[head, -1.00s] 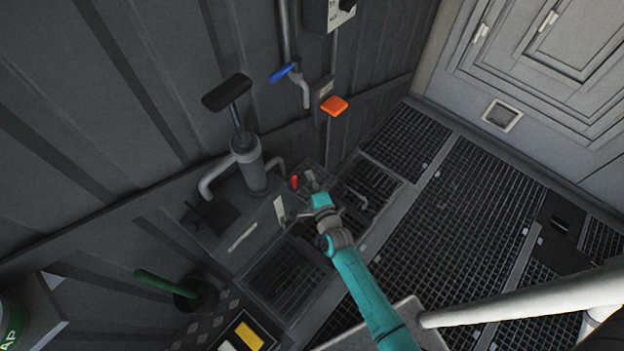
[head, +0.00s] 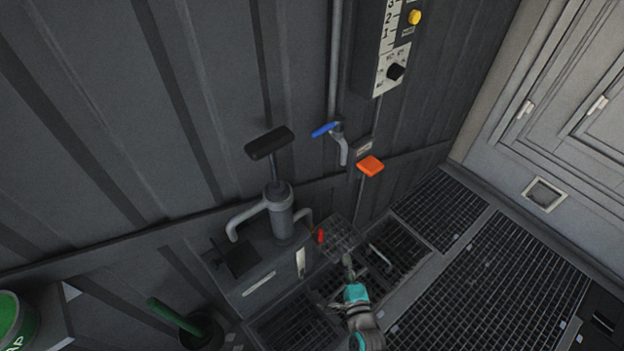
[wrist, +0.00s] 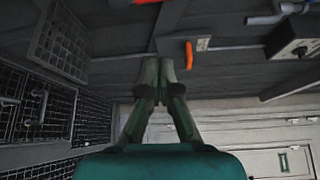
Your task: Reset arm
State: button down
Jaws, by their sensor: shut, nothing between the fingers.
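My gripper (head: 348,263) shows near the bottom middle of the head view, at the end of my teal arm. It appears in front of the floor grates, just below and right of a small red handle (head: 320,236). In the wrist view my gripper (wrist: 160,64) has its two fingers drawn together at the tips, with nothing between them. Most of my arm lies below the head picture's edge.
A grey hand pump (head: 280,212) stands on a box by the ribbed wall. A blue-handled tap (head: 325,130) and an orange lever (head: 370,166) are on the wall; the orange lever also shows in the wrist view (wrist: 188,55). The grated floor (head: 480,280) at right looks clear.

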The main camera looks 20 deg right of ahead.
jog(key=shift+s, duration=0.1)
jog(key=s+a+r+n+g+y, duration=0.1)
jog(key=s+r+n, duration=0.35)
jog(key=s, duration=0.55)
jog(key=s+r+n, duration=0.3)
jog(key=s+n, duration=0.3)
jog(key=s, duration=0.5)
jog(key=s+a+r+n+g, duration=0.1)
jog(key=s+r+n, duration=0.8)
jog(key=s+r, duration=0.3)
notch_tip(320, 180, up, 3)
jog(key=shift+f+n+g+y, duration=0.2)
jog(key=shift+n+g+y, duration=0.1)
jog(key=shift+n+y, duration=0.1)
